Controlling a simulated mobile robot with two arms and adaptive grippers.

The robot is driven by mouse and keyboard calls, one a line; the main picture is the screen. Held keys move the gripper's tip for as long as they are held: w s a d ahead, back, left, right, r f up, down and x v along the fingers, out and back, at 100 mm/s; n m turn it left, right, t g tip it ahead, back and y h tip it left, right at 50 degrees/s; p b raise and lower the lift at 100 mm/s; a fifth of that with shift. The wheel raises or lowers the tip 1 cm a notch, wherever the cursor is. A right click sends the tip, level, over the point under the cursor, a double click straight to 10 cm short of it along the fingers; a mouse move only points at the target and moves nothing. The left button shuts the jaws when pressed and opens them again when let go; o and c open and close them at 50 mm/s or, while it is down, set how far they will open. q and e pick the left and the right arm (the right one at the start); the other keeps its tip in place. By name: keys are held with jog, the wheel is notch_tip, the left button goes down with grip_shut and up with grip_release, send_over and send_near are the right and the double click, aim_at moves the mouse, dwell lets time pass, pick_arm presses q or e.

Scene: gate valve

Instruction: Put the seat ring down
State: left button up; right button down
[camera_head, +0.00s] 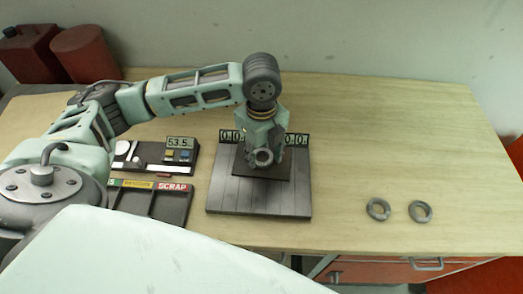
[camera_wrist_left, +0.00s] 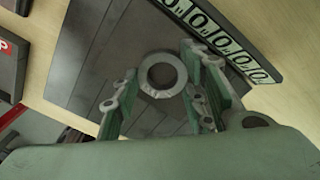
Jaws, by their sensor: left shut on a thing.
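A small grey seat ring (camera_head: 263,164) is held between the fingers of my left gripper (camera_head: 264,150). The ring also shows in the left wrist view (camera_wrist_left: 163,94), flat with its hole facing the camera, between the green fingertips. My left gripper points down over the dark square pad (camera_head: 285,172) in the middle of the grey plate (camera_head: 230,198). I cannot tell whether the ring touches the pad. My right gripper is not in view.
Two more rings (camera_head: 378,215) (camera_head: 420,218) lie on the wooden table (camera_head: 400,130) at the right. A gauge with a display (camera_head: 180,143) and a dark tray with coloured labels, one reading SCRAP (camera_head: 173,187), lie left of the plate. Digit displays (camera_head: 297,140) stand behind the pad.

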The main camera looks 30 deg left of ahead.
aim_at(262, 157)
pick_arm(q)
jog(key=shift+f, duration=0.1)
jog(key=o, duration=1)
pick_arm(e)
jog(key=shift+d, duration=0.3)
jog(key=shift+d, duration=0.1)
pick_arm(q)
notch_tip(262, 157, up, 12)
jog(key=shift+r+b, duration=0.15)
jog(key=shift+b, duration=0.75)
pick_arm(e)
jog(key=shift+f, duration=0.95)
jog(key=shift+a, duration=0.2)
